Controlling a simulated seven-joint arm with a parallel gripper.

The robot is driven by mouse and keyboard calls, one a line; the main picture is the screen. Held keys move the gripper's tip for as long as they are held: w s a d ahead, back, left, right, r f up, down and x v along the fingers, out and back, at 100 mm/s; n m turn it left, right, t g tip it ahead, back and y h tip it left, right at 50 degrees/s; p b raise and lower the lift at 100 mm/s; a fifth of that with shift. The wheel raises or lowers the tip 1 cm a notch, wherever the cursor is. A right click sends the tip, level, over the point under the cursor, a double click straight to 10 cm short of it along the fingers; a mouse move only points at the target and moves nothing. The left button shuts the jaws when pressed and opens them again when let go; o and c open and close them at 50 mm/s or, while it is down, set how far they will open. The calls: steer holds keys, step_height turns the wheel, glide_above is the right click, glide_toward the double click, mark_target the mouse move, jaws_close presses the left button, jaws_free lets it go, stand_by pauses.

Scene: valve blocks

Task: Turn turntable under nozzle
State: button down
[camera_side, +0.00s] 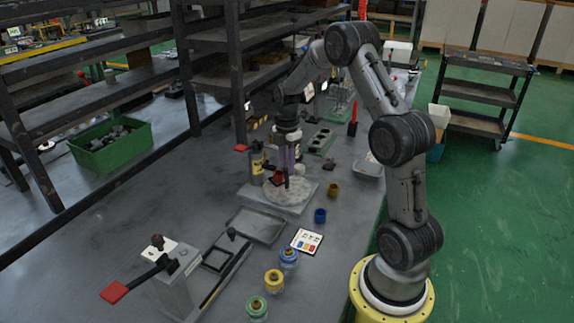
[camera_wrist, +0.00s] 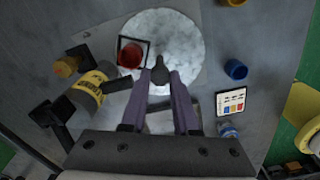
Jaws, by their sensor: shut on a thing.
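The turntable (camera_side: 300,193) is a pale speckled round disc on a square grey base; it fills the top middle of the wrist view (camera_wrist: 180,35). A dark knob (camera_wrist: 160,70) stands on it. My gripper (camera_wrist: 160,76) is shut on this knob with its two purple fingers; in the side view my gripper (camera_side: 288,170) points down over the disc. A red cup (camera_wrist: 130,56) sits in a dark square frame on the disc, left of the knob. A yellow-labelled bottle (camera_wrist: 92,84) stands left of the disc, its dark nozzle (camera_wrist: 116,84) reaching toward the disc's edge, near the cup.
A blue cup (camera_side: 320,215) and a gold cup (camera_side: 333,190) stand right of the turntable. A printed card (camera_side: 306,241), several lidded jars (camera_side: 273,280) and an empty grey tray (camera_side: 257,226) lie nearer. A red-handled lever fixture (camera_side: 175,285) stands at front left. Shelving (camera_side: 185,70) rises behind.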

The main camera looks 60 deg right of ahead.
steer(key=shift+w+r+n, duration=0.1)
steer(key=shift+r+n, duration=0.05)
steer(key=shift+n, duration=2.85)
steer(key=c, duration=0.7)
jaws_free()
steer(key=shift+o, duration=0.2)
step_height(320, 180, up, 14)
